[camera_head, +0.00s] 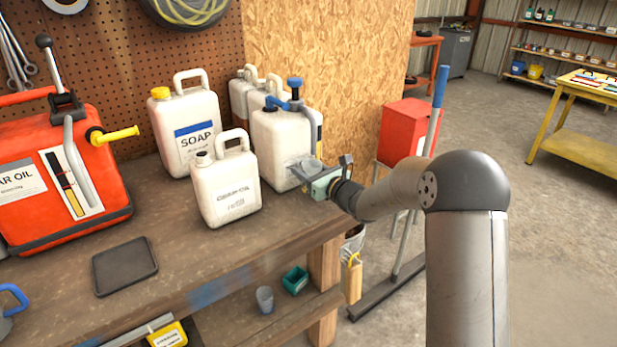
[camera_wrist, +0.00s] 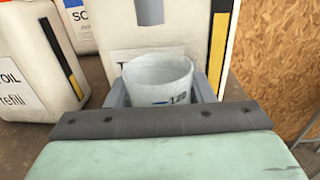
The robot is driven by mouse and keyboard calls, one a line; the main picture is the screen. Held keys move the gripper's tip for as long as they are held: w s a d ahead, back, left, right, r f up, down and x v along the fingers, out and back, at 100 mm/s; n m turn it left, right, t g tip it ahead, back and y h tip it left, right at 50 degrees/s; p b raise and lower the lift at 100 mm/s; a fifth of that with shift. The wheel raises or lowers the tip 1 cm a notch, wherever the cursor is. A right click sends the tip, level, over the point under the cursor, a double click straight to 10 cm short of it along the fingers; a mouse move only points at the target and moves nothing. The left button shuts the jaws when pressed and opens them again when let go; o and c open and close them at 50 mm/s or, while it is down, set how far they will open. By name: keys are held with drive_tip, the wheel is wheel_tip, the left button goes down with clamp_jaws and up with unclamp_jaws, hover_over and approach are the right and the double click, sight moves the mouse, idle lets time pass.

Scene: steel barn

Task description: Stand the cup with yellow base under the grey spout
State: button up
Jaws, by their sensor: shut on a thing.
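My gripper (camera_head: 308,173) is shut on a pale grey cup (camera_wrist: 160,80) with dark and blue print, held upright between the fingers. Its base is hidden, so I cannot tell its colour. The held cup is small and partly covered in the head view. It is in front of a white jug (camera_head: 270,140) with a blue tap (camera_head: 285,100). A short grey cylinder (camera_wrist: 149,11) shows above and behind the cup in the wrist view; I cannot tell what it belongs to. A grey bent spout (camera_head: 78,165) hangs on the red oil container (camera_head: 110,190) at the far left.
A white oil refill jug (camera_head: 226,190) and a soap jug (camera_head: 187,125) stand between my gripper and the red container. A dark tray (camera_head: 125,266) lies on the bench in front. Another grey cup (camera_head: 265,299) and a teal box (camera_head: 295,280) are on the lower shelf.

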drive_tip(key=shift+f, duration=1.25)
drive_tip(key=shift+f, duration=0.2)
drive_tip(key=o, duration=1.1)
drive_tip(key=shift+r, duration=0.1)
drive_tip(key=shift+c, duration=0.2)
drive_tip(key=shift+r, duration=0.1)
